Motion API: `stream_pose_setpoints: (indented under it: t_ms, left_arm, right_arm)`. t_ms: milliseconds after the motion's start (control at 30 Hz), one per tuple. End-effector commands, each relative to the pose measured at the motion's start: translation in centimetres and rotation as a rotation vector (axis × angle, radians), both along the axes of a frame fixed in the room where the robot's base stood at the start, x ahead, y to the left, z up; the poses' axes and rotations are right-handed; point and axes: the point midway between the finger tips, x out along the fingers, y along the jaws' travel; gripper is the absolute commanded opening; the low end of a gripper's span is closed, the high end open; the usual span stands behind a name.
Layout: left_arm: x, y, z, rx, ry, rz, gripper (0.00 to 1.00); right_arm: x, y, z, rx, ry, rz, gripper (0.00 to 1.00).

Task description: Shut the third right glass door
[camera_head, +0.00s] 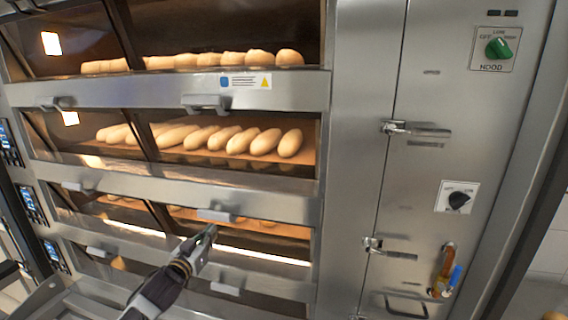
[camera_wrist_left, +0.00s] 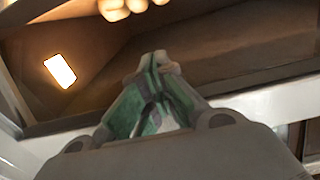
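The third right glass door (camera_head: 265,226) is in the third deck from the top, right of the slanted divider. Loaves and a bright strip show in the opening there; I cannot tell how far the door is open. A grey handle (camera_head: 216,215) sits on the steel bar just above. My left gripper (camera_head: 209,231) is in front of this deck, just below the handle; contact is not clear. In the left wrist view the green-padded fingertips (camera_wrist_left: 155,60) meet with nothing seen between them, before a dark oven opening. My right gripper is out of view.
Upper decks hold rows of loaves (camera_head: 240,140). Another handle (camera_head: 225,289) is on the lower bar. A steel panel (camera_head: 430,100) with latches and knobs stands to the right. Small lit displays (camera_head: 30,203) line the left side.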

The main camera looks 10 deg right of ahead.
Motion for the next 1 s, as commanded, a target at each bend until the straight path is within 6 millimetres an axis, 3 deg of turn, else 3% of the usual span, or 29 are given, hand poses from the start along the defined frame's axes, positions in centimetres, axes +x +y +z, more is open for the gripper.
stream_pose_setpoints:
  t_ms: [1000]
  left_arm:
    - [-6.2, 2.6, -1.4, 0.001, 0.002, 0.001, 0.0]
  right_arm:
    - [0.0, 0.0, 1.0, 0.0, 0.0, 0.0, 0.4]
